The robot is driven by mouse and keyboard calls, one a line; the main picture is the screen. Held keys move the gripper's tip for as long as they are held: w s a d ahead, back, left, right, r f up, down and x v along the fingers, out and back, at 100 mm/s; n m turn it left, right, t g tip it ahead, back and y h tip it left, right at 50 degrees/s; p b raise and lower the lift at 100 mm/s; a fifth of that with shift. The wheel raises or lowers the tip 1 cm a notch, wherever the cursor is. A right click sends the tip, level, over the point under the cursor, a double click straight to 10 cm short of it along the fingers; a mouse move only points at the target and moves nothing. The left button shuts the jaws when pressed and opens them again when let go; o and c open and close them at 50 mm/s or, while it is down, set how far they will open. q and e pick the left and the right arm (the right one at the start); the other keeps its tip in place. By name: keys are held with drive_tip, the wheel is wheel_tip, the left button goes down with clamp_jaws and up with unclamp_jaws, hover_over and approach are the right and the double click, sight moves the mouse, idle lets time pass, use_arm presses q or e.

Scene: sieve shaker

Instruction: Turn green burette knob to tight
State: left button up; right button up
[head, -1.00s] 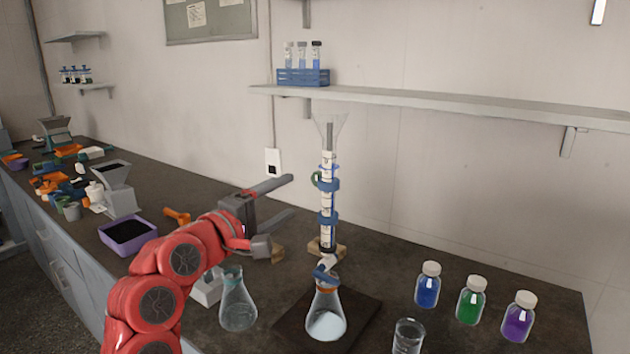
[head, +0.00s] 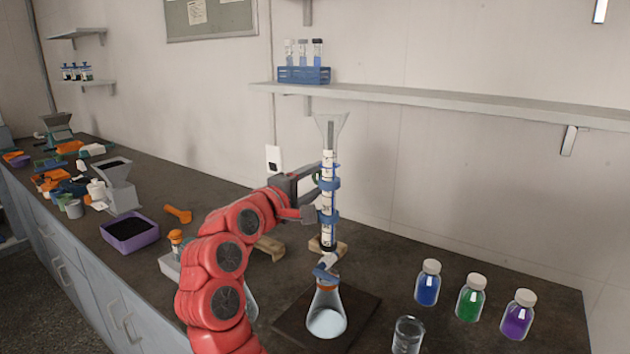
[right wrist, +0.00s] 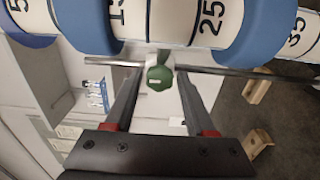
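The burette (head: 328,215) stands upright, white-scaled with blue clamps and a clear funnel top. Its green knob is mostly hidden behind my gripper in the head view, but the green knob (right wrist: 160,78) shows clearly in the right wrist view. My right gripper (head: 316,188) is at the burette's left side, at mid height. In the right wrist view its two fingers are apart, one on each side of the knob, with small visible gaps. A flask (head: 326,318) with pale liquid stands under the burette tip. My left gripper is not in view.
A purple tray (head: 131,246) and an orange scoop (head: 178,214) lie to the left. A glass beaker (head: 408,336) and blue, green and purple bottles (head: 471,302) stand to the right. A wall shelf (head: 420,100) runs above. An empty flask is partly hidden by my arm.

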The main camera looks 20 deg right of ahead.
clamp_jaws()
drive_tip(key=shift+f+m+b, duration=0.2)
drive_tip(key=shift+m+b, duration=0.1)
drive_tip(key=shift+b, duration=0.15)
drive_tip(key=m+b, duration=0.2)
drive_tip(key=shift+f+m, duration=0.1)
drive_tip(key=shift+m, duration=0.8)
drive_tip(key=shift+r+m+b, duration=0.3)
drive_tip(key=shift+m+b, duration=0.05)
drive_tip(key=shift+m, duration=0.35)
drive_tip(key=shift+o, duration=1.8)
unclamp_jaws()
